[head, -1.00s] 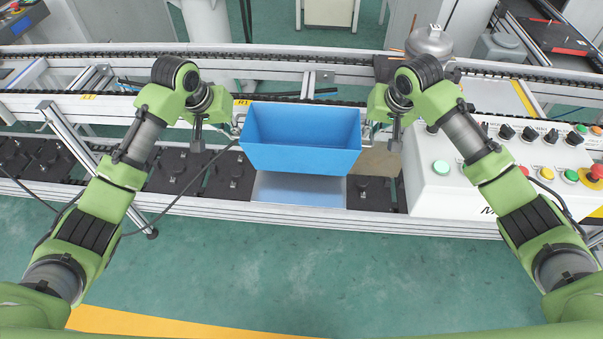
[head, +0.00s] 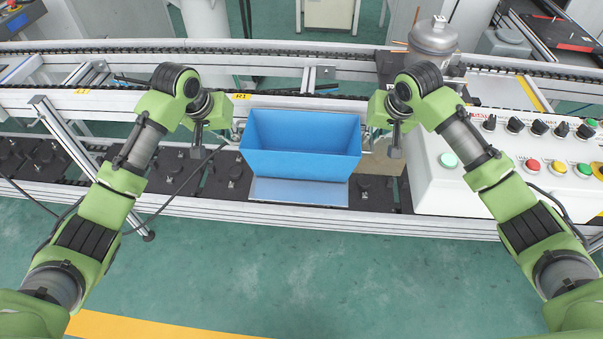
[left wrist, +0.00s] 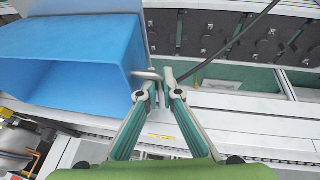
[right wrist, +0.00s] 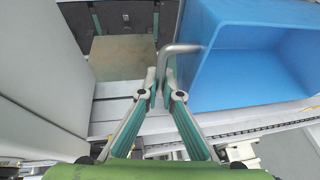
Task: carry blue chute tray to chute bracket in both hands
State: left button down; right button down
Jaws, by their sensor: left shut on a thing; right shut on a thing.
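The blue chute tray (head: 300,165) hangs level between my two grippers in the head view, with its open side up. My left gripper (head: 230,132) is shut on the metal handle at its left end; that handle (left wrist: 148,75) shows between the fingertips in the left wrist view. My right gripper (head: 371,135) is shut on the right-end handle (right wrist: 180,48), seen in the right wrist view. A grey metal plate (head: 300,193), seemingly the chute bracket, shows just below the tray's front edge. The tray hides the rest of it; I cannot tell whether they touch.
A white control box (head: 470,185) with knobs and buttons stands close right of my right gripper. A conveyor rail (head: 90,100) runs behind the tray. A metal compressor (head: 433,40) stands back right. A black cable (head: 195,178) crosses the left. The green floor (head: 300,260) in front is clear.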

pick_arm(q)
jog(key=c, duration=2.6)
grip_release()
jog(key=shift+a+f, duration=0.1)
jog(key=shift+f, duration=0.15)
pick_arm(e)
jog(key=c, duration=2.6)
grip_release()
jog(key=shift+d+f, duration=0.1)
jog(key=shift+f, duration=0.15)
pick_arm(q)
jog(key=o, duration=0.4)
jog(key=shift+r, duration=0.1)
jog(key=shift+c, duration=0.2)
pick_arm(e)
jog(key=o, duration=0.4)
jog(key=shift+c, duration=0.2)
jog(key=shift+r, duration=0.1)
pick_arm(q)
jog(key=shift+r, duration=0.1)
pick_arm(e)
jog(key=shift+s+r, duration=0.1)
pick_arm(q)
jog(key=v, duration=0.7)
jog(key=shift+r, duration=0.35)
pick_arm(e)
jog(key=v, duration=1.1)
jog(key=shift+s+r, duration=0.2)
jog(key=shift+r, duration=0.2)
